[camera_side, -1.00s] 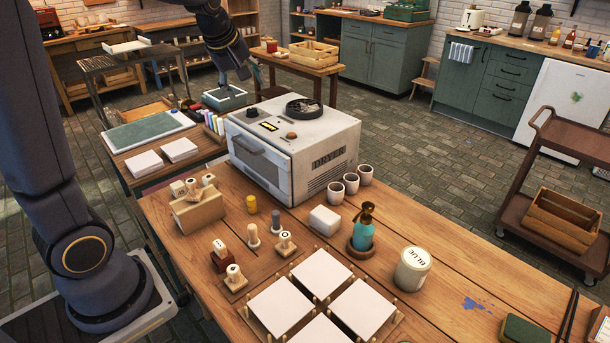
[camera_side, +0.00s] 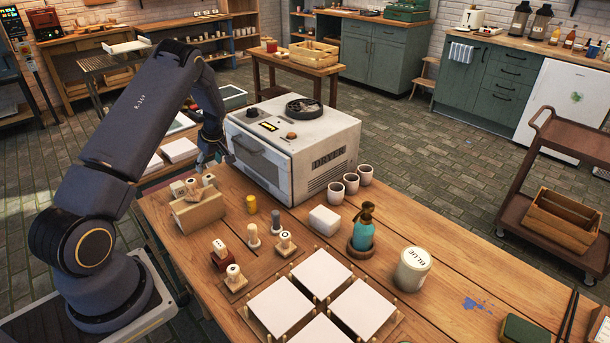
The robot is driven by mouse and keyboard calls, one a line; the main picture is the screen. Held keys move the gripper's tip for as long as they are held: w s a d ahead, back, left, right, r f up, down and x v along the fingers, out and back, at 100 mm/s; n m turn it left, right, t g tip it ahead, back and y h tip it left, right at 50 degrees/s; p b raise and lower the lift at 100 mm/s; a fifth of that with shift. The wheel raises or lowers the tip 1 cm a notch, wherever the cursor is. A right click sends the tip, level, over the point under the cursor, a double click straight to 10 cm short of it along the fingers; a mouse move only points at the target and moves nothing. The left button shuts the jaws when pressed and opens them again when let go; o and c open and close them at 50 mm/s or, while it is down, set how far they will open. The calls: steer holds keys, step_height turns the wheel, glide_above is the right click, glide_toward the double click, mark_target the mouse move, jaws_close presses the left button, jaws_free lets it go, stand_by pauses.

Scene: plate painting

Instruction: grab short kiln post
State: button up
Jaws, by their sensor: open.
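Several small upright pieces stand on the wooden table left of its middle, and I cannot tell for certain which is the short kiln post. A short yellow cylinder (camera_side: 251,204) stands alone in front of the dryer. Close by are a grey-topped peg (camera_side: 276,222) and a pale peg (camera_side: 253,236). My gripper (camera_side: 212,163) is open and points down beside the dryer's front left corner, above the table's back left edge. It is apart from all these pieces.
The white dryer (camera_side: 325,155) stands right of my gripper.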

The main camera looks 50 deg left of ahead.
mark_target(209, 177)
steer(key=x, duration=0.8)
steer(key=shift+d+f, duration=0.1)
steer(key=shift+c, duration=0.3)
jaws_close()
